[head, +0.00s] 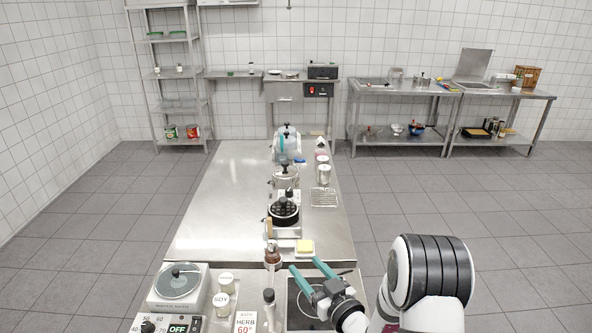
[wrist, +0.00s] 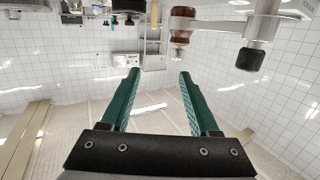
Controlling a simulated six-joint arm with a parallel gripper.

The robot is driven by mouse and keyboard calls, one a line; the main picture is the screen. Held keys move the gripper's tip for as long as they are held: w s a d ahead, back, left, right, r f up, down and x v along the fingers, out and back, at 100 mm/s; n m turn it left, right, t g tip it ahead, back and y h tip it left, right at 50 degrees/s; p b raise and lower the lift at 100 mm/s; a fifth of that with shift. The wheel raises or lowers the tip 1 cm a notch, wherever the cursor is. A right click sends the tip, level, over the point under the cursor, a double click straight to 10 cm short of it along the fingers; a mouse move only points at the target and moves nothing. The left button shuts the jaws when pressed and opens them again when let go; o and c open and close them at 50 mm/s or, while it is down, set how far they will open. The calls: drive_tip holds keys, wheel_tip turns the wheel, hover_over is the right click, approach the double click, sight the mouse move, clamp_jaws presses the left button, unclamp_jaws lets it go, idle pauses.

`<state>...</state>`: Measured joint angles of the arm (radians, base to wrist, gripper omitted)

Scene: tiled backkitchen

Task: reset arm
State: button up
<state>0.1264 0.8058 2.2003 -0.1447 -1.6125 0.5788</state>
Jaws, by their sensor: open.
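My gripper (head: 309,268) is at the near right end of the steel counter in the head view, above a dark recess (head: 303,300) in the worktop. Its two green fingers point away from me. In the wrist view my gripper (wrist: 157,78) shows both fingers spread apart with nothing between them. The arm reaches in from the lower right. A brown-handled item (head: 272,252) stands just left of the fingers in the head view. Part of the recess is hidden by my wrist.
A kitchen scale (head: 180,280), shaker jars (head: 222,299) and a control box reading OFF (head: 172,325) stand at the near left. A yellow block (head: 305,246) and a waffle-type appliance (head: 283,212) lie beyond my gripper. The counter's left side (head: 215,215) is clear.

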drive_tip(key=s+d+r+m+g+h, duration=0.1)
drive_tip(key=d+r+m+g+h, duration=0.1)
drive_tip(key=d+r+m+h, duration=0.3)
drive_tip(key=s+d+m+g+h, duration=0.25)
drive_tip(key=s+d+g, duration=0.2)
drive_tip(key=s, duration=0.65)
drive_tip(key=s+a+r+m+g, duration=0.1)
drive_tip(key=s+a+g, duration=0.2)
drive_tip(key=s, duration=0.9)
drive_tip(key=s+a+r+m+g+y, duration=0.1)
drive_tip(key=s+g, duration=0.4)
drive_tip(key=s, duration=0.8)
drive_tip(key=shift+a+m, duration=0.75)
drive_tip(key=shift+a, duration=0.45)
drive_tip(key=shift+g+y, duration=0.25)
